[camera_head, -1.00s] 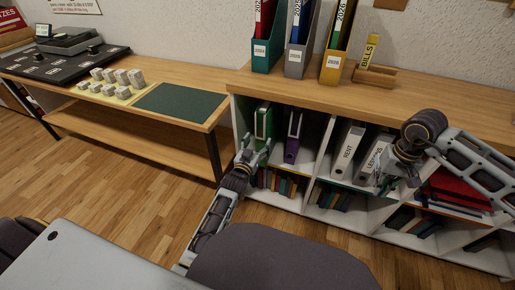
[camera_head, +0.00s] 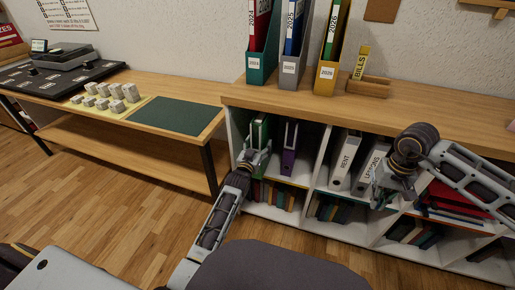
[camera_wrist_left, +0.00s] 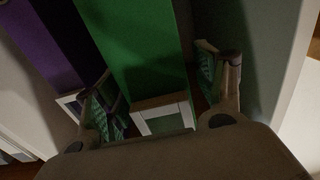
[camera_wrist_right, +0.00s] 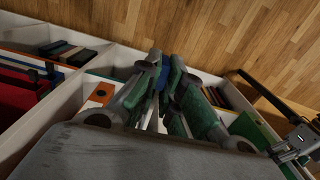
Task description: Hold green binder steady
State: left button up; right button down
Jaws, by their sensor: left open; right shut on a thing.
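The green binder (camera_head: 262,128) stands upright in the upper left compartment of the shelf, beside a purple binder (camera_head: 290,136). My left gripper (camera_head: 256,160) is at its front. In the left wrist view the open fingers lie on either side of the green spine (camera_wrist_left: 145,45), with its pale framed label (camera_wrist_left: 163,118) low between them. Visible gaps separate both fingers from it. My right gripper (camera_head: 381,192) is low in front of the LESSONS binder (camera_head: 377,168). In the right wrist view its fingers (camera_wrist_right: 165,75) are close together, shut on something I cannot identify.
The white shelf divider (camera_head: 322,160) parts the compartments. The RENT binder (camera_head: 344,160) stands next to LESSONS. Red folders (camera_head: 455,198) lie stacked at right. Magazine files stand on the wooden top (camera_head: 420,110). The wooden floor (camera_head: 110,200) at left is clear.

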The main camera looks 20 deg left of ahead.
pick_arm(q)
jog(key=shift+c, duration=0.3)
grip_shut()
dwell(0.3)
